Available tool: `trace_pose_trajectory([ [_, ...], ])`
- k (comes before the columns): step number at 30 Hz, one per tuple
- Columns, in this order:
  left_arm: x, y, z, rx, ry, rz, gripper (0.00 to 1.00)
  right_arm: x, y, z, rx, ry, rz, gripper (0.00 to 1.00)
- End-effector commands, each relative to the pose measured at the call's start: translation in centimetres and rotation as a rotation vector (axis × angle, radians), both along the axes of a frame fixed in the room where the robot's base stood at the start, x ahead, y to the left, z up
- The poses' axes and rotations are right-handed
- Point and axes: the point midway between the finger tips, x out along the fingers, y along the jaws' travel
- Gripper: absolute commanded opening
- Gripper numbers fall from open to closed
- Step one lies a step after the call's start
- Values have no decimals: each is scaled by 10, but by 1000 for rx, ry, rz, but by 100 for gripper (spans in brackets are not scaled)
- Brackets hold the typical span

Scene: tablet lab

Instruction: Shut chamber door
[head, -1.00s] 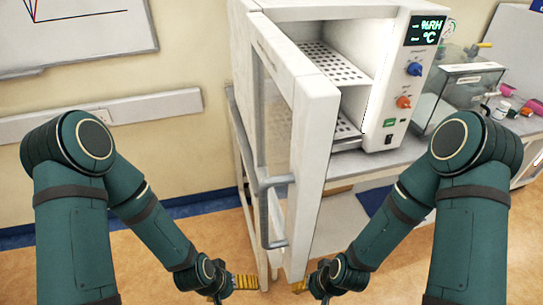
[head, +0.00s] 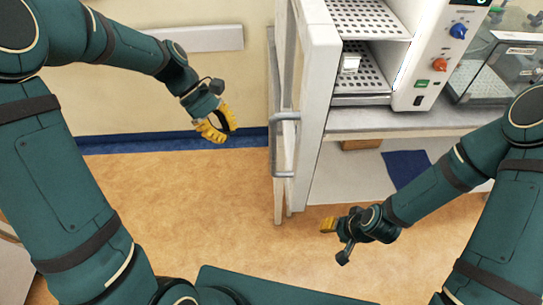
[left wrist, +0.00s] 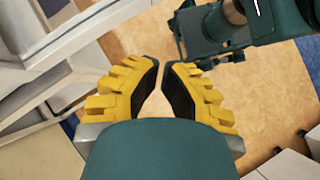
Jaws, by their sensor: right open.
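The white chamber (head: 408,60) stands on a bench at the upper right of the head view. Its glazed door (head: 318,100) is swung wide open toward me, seen nearly edge-on, with a grey bar handle (head: 284,150) on its left side. My left gripper (head: 229,134) is left of the door, apart from the handle. In the left wrist view its yellow fingers (left wrist: 161,64) bend inward with a narrow gap at the tips and nothing between them. My right gripper (head: 326,226) is right of the door's lower end, open and apart from it.
Perforated shelves (head: 372,84) show inside the chamber, with a small pale object (head: 350,64) on the lower one. A glass-sided box (head: 490,75) stands to the right on the bench (head: 400,120). The floor (head: 200,200) left of the door is clear.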

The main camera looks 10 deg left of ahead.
Motion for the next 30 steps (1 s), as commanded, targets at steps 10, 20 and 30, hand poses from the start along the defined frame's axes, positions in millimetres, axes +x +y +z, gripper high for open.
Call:
trace_pose_trajectory([
  [10,-10,10,65,-78,104,62,0,1,0,6,1,-3,-2,47],
  [20,-23,-26,25,-78,106,59,0,1,0,-2,-1,-1,-2,47],
  [30,-37,-72,-3,-77,101,56,0,1,0,-8,-2,-1,-2,47],
])
